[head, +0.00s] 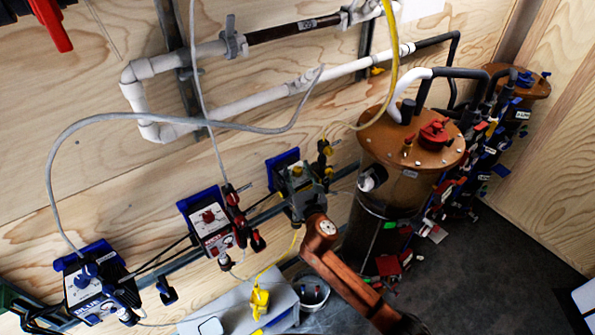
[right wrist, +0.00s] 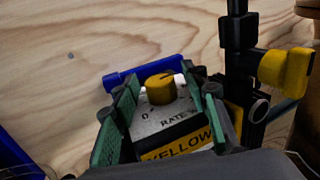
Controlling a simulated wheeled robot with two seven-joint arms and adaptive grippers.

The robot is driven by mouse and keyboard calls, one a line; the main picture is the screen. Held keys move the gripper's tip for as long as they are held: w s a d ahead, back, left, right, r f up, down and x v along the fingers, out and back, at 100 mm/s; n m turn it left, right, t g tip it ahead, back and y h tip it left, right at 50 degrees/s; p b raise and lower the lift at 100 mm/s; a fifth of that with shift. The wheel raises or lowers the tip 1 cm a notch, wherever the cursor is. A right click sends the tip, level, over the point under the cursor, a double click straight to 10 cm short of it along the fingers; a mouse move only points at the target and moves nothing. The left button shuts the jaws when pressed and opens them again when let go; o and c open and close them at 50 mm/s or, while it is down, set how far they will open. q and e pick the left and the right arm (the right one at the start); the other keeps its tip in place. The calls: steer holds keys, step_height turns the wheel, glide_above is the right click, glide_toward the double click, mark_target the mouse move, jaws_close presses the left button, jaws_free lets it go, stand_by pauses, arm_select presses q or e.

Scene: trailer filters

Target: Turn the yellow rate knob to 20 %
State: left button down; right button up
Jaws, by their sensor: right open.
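The yellow rate knob (right wrist: 160,89) sits on the light face of the unit labelled YELLOW (right wrist: 183,146), above the words RATE %. A 0 mark shows at its lower left; its setting is too small to read. My right gripper (right wrist: 161,82) is open, with one green finger on each side of the knob. I cannot tell whether either finger touches it. In the head view, my right gripper (head: 304,198) is at the front of this wall-mounted unit (head: 284,158) and largely hides its face. My left gripper is not in view.
The red unit (head: 207,215) and the blue unit (head: 95,285) are mounted to the left. A yellow valve handle (right wrist: 286,68) stands close on the right in the wrist view. A brown-lidded tank (head: 385,150) stands right of my arm. Pipes and hoses run above.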

steer(key=shift+c, duration=0.2)
jaws_close()
steer(key=shift+d+r+n+g+y+p, duration=0.1)
steer(key=shift+r+n+g+y+p, duration=0.1)
steer(key=shift+n+y+p, duration=0.25)
steer(key=shift+d+r+n+g+y+p, duration=0.1)
steer(key=shift+n+g+y+p, duration=0.15)
steer(key=shift+y+p, duration=0.35)
steer(key=shift+w+n+y, duration=0.1)
steer(key=shift+n+y, duration=0.3)
steer(key=shift+y, duration=0.15)
steer(key=shift+f+n+g+y, duration=0.15)
steer(key=shift+n+g+y, duration=0.4)
steer(key=shift+y, duration=0.15)
steer(key=shift+a+f+n+g+y, duration=0.1)
steer(key=shift+a+n+g+y, duration=0.05)
steer(key=shift+n+g+y, duration=0.8)
steer(key=shift+t, duration=0.25)
